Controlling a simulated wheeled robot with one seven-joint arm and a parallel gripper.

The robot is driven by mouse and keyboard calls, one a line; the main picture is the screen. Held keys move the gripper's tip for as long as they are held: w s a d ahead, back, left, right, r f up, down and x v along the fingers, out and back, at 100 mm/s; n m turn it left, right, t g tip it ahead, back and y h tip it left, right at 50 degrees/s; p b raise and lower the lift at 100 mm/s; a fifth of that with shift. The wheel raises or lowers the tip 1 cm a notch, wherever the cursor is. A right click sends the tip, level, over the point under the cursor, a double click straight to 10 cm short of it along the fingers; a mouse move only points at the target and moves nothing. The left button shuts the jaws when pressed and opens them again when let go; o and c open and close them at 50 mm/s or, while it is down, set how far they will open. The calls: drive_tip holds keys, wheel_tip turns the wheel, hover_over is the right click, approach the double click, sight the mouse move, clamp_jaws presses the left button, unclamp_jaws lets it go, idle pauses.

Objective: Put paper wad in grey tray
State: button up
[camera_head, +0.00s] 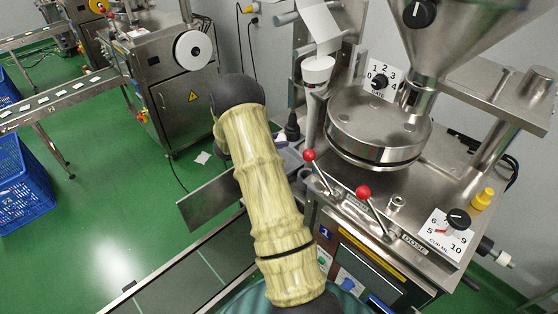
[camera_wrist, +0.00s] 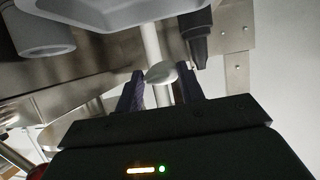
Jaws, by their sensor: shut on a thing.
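In the wrist view, my gripper (camera_wrist: 161,88) has its two dark fingers closed on a small whitish wad, the paper wad (camera_wrist: 161,73). The wad sits between the fingertips. A grey tray (camera_wrist: 112,14) shows at the top left of the wrist view, beyond the fingertips and cut by the frame's edge. The wad appears apart from the tray; the height between them is hard to tell.
A black-tipped nozzle or handle (camera_wrist: 196,40) is close beyond the right finger. A pale post (camera_wrist: 152,42) rises behind the wad. In the head view, the steel machine (camera_head: 380,125) with red-knobbed levers (camera_head: 363,192) stands right of my arm. Green floor (camera_head: 110,215) is open at left.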

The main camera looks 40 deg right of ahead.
drive_tip(key=shift+f+p, duration=0.5)
drive_tip(key=shift+f, duration=1.9)
wheel_tip(320, 180, down, 4)
drive_tip(key=shift+f+p, duration=0.1)
drive_tip(key=shift+p, duration=0.55)
drive_tip(key=shift+f+b, duration=0.35)
drive_tip(key=shift+s+f, duration=0.1)
